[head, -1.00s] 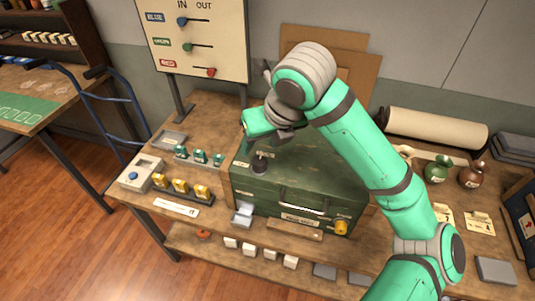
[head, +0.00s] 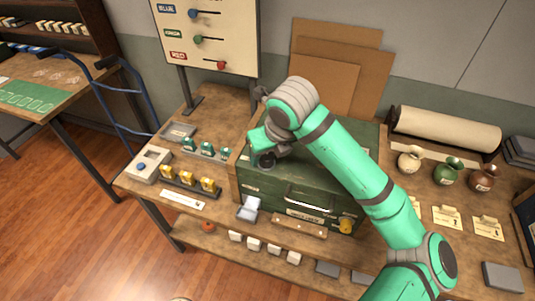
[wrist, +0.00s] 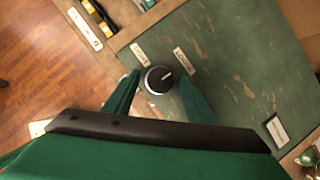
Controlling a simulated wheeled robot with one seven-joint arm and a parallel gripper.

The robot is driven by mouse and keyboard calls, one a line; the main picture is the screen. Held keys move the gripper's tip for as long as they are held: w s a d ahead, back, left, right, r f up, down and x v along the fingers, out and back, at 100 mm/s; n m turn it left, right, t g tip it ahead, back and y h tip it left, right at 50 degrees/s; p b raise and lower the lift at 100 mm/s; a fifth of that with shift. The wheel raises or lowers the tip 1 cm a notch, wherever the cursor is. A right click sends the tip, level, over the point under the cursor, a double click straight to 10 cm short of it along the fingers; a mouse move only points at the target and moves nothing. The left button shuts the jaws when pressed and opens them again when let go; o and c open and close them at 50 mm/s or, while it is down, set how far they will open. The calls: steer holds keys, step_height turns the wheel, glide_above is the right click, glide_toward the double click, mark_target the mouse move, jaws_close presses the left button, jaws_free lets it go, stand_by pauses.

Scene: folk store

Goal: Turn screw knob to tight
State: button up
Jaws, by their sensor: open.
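A round black screw knob (wrist: 159,81) with a white pointer line stands on top of a green metal box (wrist: 235,60). The pointer aims up and right, toward the label at the right, which seems to read LOOSE (wrist: 183,61). The other label, TIGHT (wrist: 140,53), is up and left of the knob. My gripper (wrist: 160,77) is open, with one green finger on each side of the knob; whether they touch it I cannot tell. In the head view the knob (head: 266,160) is partly hidden by my gripper at the box's left end.
The box (head: 270,190) stands on a wooden bench. Yellow blocks (head: 188,179) and green-topped pieces (head: 206,148) sit at its left. Vases (head: 447,170) stand at its right. A board with sliders (head: 207,35) rises behind.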

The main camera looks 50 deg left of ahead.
steer(key=shift+a+f, duration=0.1)
steer(key=shift+f, duration=0.1)
steer(key=c, duration=1)
steer(key=shift+c, duration=0.2)
